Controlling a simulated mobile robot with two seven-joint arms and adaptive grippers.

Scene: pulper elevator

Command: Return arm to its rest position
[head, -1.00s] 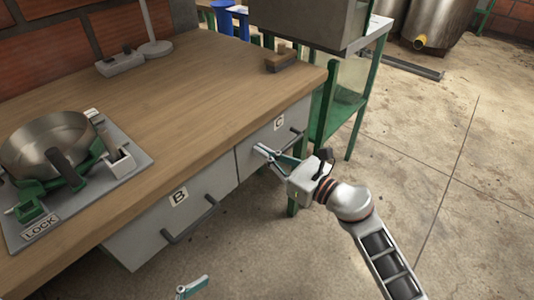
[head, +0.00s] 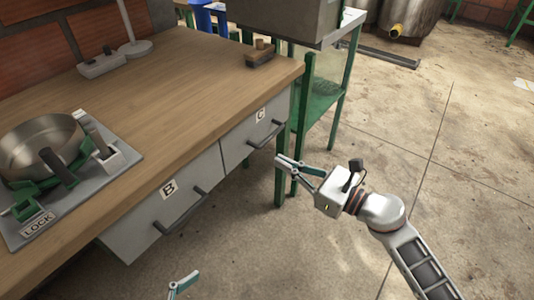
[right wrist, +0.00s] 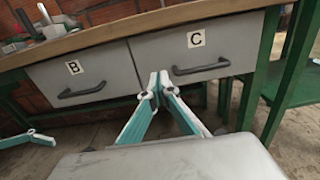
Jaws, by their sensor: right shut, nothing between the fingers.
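My right gripper (head: 280,160) is shut and empty, in free air to the right of drawer C (head: 252,137) in the head view. In the right wrist view its fingertips (right wrist: 159,76) meet in front of the drawer fronts, between drawer B (right wrist: 85,83) and drawer C (right wrist: 196,50). Only a fingertip of my left gripper (head: 184,283) shows at the bottom edge of the head view. A finger of it also seems to show at the left of the right wrist view. Both drawers look closed.
The wooden workbench (head: 165,90) holds a metal pan (head: 40,145) on a plate marked LOCK at the left. A green-legged stand (head: 318,100) is close behind the right gripper. Open concrete floor (head: 420,130) lies to the right.

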